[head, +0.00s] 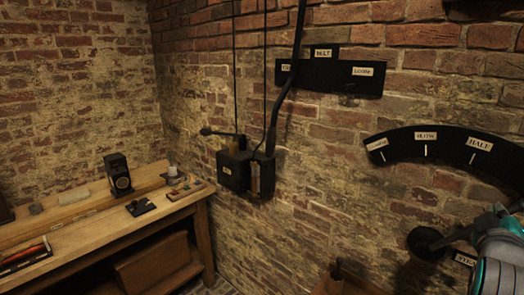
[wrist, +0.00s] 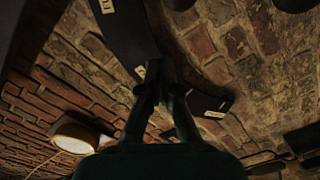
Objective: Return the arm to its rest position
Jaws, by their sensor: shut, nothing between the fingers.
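Beyond the fingertips is the dark curved scale plate on the brick wall, seen at a steep tilt. In the head view part of my arm (head: 494,252), grey and teal, stands at the lower right edge, in front of the wall below the curved plate. My fingertips cannot be made out in the head view.
The curved plate (head: 405,141) carries several labels. A flat labelled plate (head: 340,83) and a black wall box (head: 234,170) with a lever hang left of it. A wooden bench (head: 165,215) with small items stands at left. A round lamp (wrist: 75,138) shows in the wrist view.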

